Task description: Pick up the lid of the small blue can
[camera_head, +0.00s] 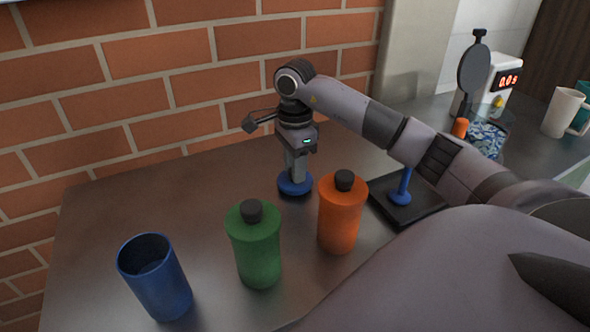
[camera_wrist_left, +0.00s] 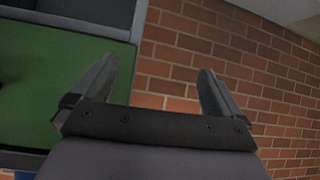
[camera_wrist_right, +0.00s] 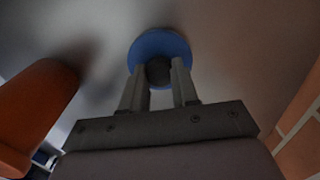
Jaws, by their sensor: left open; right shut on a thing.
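The blue lid (camera_head: 295,186) is a round disc at the counter's back, near the brick wall. It also shows in the right wrist view (camera_wrist_right: 143,49), with a dark knob in its middle. My right gripper (camera_head: 296,172) points down from above and is shut on the lid's knob. I cannot tell whether the lid touches the counter. The blue can (camera_head: 160,285) stands open at the front left, well apart from the lid. My left gripper (camera_wrist_left: 158,72) is open and empty, facing the brick wall; it is outside the head view.
A green bottle (camera_head: 256,250) and an orange bottle (camera_head: 340,220) with black caps stand in front of the lid. A black base (camera_head: 418,212) with a blue post is to the right.

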